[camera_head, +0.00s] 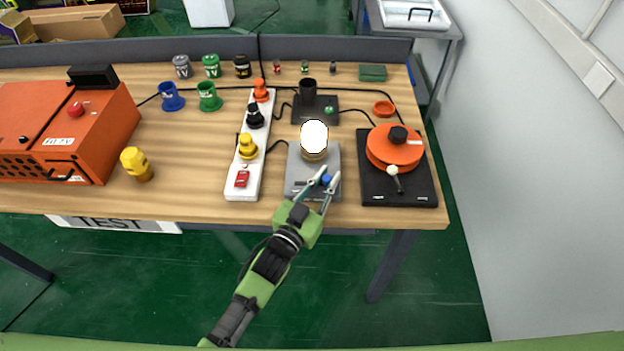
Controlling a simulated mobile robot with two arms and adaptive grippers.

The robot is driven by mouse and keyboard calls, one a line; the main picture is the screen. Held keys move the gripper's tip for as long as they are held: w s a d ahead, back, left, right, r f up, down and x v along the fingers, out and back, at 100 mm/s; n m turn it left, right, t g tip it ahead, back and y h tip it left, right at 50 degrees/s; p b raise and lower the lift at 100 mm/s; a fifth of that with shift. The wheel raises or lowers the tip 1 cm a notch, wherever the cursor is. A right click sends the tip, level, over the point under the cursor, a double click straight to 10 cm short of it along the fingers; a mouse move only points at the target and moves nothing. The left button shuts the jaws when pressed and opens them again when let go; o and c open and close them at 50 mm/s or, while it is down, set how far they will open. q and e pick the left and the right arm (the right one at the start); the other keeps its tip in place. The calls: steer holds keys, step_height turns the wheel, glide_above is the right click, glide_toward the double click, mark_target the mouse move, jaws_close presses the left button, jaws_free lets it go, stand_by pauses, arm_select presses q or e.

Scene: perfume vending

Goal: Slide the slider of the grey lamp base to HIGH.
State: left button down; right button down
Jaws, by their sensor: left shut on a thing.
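The grey lamp base (298,160) stands on the wooden table, right of the middle. It bears a round bulb (314,136) that shows bright white, in a brass-coloured socket (314,156). A small blue slider knob (326,180) is at the front right part of the base. My left gripper (323,182) reaches in from the front and is shut on the blue knob, a fingertip on either side of it. The fingers hide part of the slider track, and its markings are too small to read. My right gripper is not in view.
A white power strip (243,193) with plugs and a red switch (242,180) lies left of the base. A black unit with an orange disc (395,148) and lever stands close right. An orange machine (65,140) fills the far left.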

arm_select(q)
steer(key=shift+d, duration=0.15)
steer(key=c, duration=2)
jaws_free()
steer(key=shift+o, duration=0.5)
steer(key=shift+d, duration=0.2)
steer(key=shift+a, duration=0.1)
steer(key=shift+s+a, duration=0.15)
steer(key=shift+s, duration=0.05)
steer(key=v, duration=1.1)
steer(key=shift+s, duration=0.3)
